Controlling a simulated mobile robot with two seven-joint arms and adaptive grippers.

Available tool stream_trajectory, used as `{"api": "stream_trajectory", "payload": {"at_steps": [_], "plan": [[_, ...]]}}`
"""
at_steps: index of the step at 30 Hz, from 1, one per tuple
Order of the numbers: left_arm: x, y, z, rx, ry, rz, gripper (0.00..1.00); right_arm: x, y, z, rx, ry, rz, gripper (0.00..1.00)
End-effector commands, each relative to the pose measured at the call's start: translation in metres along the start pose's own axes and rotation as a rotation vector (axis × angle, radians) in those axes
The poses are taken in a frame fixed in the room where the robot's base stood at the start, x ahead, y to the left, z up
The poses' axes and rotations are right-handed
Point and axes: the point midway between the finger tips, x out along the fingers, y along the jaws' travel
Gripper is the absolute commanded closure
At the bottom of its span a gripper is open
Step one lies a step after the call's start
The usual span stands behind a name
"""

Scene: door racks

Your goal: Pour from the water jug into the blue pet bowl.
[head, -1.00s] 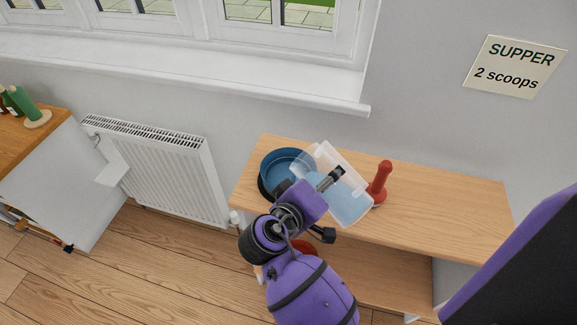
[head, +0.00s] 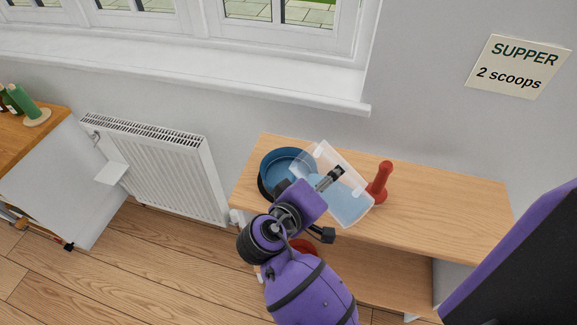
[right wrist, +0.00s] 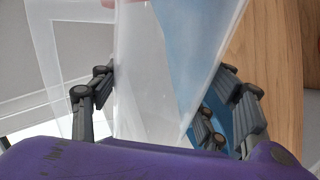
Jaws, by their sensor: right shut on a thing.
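The water jug (head: 350,205) is a clear, box-like container with pale blue water in its lower right part. It is tilted, with its upper end towards the blue pet bowl (head: 285,158). My right gripper (head: 331,179) is shut on the jug, which fills the space between the fingers in the right wrist view (right wrist: 145,75). The bowl stands at the left end of the wooden bench, partly hidden by my gripper and the jug. No stream of water is visible. My left gripper is not in view.
A red toy-like object (head: 379,183) stands upright on the bench (head: 450,210), just right of the jug. The bench's right part is clear. A radiator (head: 160,170) and a window sill (head: 200,75) are behind. A sign (head: 516,68) reads "SUPPER 2 scoops".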

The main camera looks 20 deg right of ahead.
Motion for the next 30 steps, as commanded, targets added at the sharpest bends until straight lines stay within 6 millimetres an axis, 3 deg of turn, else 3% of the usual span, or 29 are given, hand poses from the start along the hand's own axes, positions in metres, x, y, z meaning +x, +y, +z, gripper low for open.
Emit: {"api": "stream_trajectory", "payload": {"at_steps": [17, 30], "plan": [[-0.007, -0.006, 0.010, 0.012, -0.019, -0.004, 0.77, 0.000, 0.003, 0.000, -0.014, -0.006, 0.002, 0.74], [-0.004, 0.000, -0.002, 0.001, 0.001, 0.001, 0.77, 0.002, 0.004, 0.000, -0.027, -0.010, 0.002, 0.74]]}}
